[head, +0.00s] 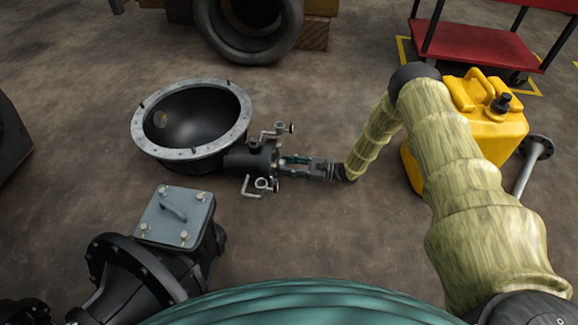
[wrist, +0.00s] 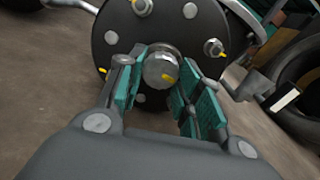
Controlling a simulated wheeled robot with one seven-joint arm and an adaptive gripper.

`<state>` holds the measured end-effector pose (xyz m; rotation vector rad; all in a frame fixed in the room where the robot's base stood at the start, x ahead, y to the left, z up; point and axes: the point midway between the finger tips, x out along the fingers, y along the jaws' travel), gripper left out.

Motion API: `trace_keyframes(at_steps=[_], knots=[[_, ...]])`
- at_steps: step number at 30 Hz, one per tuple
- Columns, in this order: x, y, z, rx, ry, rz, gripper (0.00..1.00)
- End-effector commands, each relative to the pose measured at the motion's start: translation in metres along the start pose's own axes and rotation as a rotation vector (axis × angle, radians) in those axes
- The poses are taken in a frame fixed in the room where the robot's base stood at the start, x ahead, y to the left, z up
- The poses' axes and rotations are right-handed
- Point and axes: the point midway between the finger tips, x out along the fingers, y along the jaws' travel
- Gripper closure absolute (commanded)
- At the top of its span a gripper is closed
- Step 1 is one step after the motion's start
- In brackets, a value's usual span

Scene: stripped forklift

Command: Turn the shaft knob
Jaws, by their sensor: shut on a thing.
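The shaft knob (wrist: 160,68) is a short round metal end with a yellow mark, sticking out of the centre of a dark round flange (wrist: 190,32) with several bolts. My gripper (wrist: 160,82) has its teal-padded fingers on both sides of the knob and is shut on it. In the head view my gripper (head: 284,166) meets the right end of the black cylindrical housing (head: 240,159), which is attached to the big grey-rimmed bowl (head: 140,125). The knob itself is hidden by the fingers in the head view.
Bent metal handles (head: 277,129) stick out beside the housing, above and below my gripper. A yellow canister (head: 485,120) stands on the right near my arm. A black machine part with a grey cover (head: 165,228) is in front.

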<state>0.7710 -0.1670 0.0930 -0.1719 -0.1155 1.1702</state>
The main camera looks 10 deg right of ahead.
Motion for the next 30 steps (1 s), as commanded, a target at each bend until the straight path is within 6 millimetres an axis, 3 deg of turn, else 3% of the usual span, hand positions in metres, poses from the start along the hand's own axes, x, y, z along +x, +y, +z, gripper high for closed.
trace_keyframes(at_steps=[14,30], knots=[[-0.0023,0.0003,-0.0007,0.127,0.0,-0.004,0.89],[-0.0021,0.0027,-0.0012,0.601,0.001,-0.002,0.89]])
